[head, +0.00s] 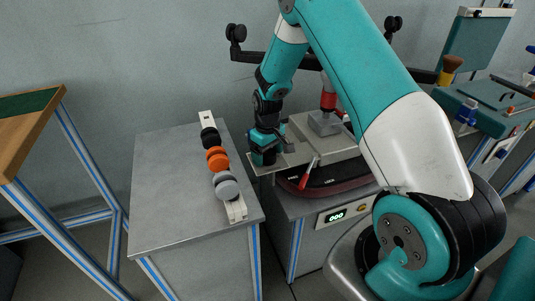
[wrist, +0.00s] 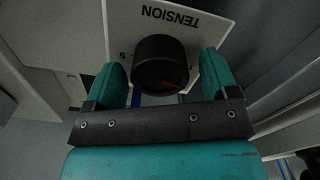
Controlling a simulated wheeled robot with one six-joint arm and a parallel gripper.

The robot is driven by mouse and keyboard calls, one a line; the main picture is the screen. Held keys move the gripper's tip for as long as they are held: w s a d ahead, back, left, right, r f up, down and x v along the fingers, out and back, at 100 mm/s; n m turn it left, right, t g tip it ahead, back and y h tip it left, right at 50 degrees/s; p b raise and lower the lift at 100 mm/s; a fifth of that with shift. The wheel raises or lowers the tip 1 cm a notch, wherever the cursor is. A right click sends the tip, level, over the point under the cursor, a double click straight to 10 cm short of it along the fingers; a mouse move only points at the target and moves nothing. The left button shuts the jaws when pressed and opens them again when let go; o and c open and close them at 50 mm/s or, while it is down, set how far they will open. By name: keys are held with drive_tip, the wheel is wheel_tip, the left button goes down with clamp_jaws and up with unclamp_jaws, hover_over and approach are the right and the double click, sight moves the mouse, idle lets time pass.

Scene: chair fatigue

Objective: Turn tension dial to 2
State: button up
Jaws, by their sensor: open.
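The tension dial (wrist: 160,63) is a round black knob with a red pointer line, on a pale plate (wrist: 205,28) lettered TENSION, upside down in the wrist view. The red line points to the lower right in that view. A small mark, too unclear to read, shows left of the dial. My gripper (wrist: 164,66) is open, with one teal finger on each side of the dial. I cannot tell whether the fingers touch it. In the head view my gripper (head: 263,157) points down beside the test machine; the dial is hidden there.
A grey table (head: 165,190) at left holds a white rail (head: 236,210) with black, orange (head: 217,159) and grey (head: 225,186) round pieces.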

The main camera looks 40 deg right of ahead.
drive_tip(key=shift+f, duration=0.2)
drive_tip(key=shift+c, duration=0.3)
drive_tip(key=c, duration=0.9)
drive_tip(key=shift+o, duration=0.2)
drive_tip(key=shift+m, duration=0.3)
drive_tip(key=m+p, duration=0.1)
drive_tip(key=m, duration=0.2)
drive_tip(key=shift+r+m, duration=0.1)
drive_tip(key=shift+m, duration=2)
drive_tip(key=shift+p, duration=0.3)
